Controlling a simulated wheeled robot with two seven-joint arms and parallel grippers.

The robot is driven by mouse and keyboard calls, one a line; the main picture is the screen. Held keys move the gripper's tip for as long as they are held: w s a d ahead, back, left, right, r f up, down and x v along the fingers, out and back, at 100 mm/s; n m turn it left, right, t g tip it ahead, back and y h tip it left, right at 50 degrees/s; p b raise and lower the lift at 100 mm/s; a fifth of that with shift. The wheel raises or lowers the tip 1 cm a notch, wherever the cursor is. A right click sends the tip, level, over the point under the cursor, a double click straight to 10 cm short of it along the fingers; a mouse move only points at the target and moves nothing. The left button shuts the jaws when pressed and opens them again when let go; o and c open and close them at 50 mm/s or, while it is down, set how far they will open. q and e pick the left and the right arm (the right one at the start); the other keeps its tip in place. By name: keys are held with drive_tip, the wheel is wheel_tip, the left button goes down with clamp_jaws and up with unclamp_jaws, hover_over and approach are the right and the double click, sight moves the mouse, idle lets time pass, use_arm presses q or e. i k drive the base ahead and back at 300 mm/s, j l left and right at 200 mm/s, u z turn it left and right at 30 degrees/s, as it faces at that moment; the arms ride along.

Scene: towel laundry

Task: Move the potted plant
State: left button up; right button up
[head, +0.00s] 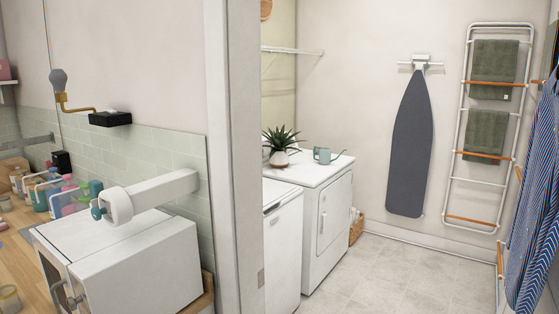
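The potted plant (281,147) has spiky green leaves and a small pale pot. It stands upright on top of a white front-door appliance (326,220) in the room beyond the doorway, at the middle of the head view. A teal watering can (323,156) stands just to its right on the same top. Neither of my grippers shows in the head view, and nothing is seen touching the plant.
A wall end with a door frame (234,150) stands between me and the plant's left side. A second white appliance (283,245) stands nearer. A white box-shaped unit (135,265) and a cluttered wooden counter (22,240) are at left. The tiled floor (390,275) at right is clear.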

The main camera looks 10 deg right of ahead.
sight(278, 158)
drive_tip(key=i+l+z, duration=0.2)
drive_tip(key=i+l, duration=0.2)
drive_tip(key=i+l+z, duration=0.2)
drive_tip(key=i+l, duration=0.15)
drive_tip(key=i, duration=0.2)
drive_tip(key=i+l+z, duration=0.15)
drive_tip(key=i, duration=0.4)
drive_tip(key=i+l+z, duration=0.2)
drive_tip(key=i, duration=0.3)
drive_tip(key=i+z, duration=0.15)
drive_tip(key=i, duration=0.6)
drive_tip(key=i+z, duration=0.1)
drive_tip(key=i, duration=0.65)
drive_tip(key=i+j+z, duration=0.15)
drive_tip(key=i, duration=0.6)
drive_tip(key=i+u, duration=0.35)
drive_tip(key=i+l+u, duration=0.1)
drive_tip(key=i+u, duration=0.25)
drive_tip(key=i+l+u, duration=0.2)
drive_tip(key=u, duration=0.2)
drive_tip(key=i+u, duration=0.2)
drive_tip(key=u, duration=0.2)
drive_tip(key=i+u, duration=0.15)
drive_tip(key=u, duration=0.3)
drive_tip(key=i+u, duration=0.2)
drive_tip(key=u, duration=0.2)
drive_tip(key=i+l+u, duration=0.15)
drive_tip(key=u, duration=0.3)
drive_tip(key=i+l+u, duration=0.15)
drive_tip(key=u, duration=0.25)
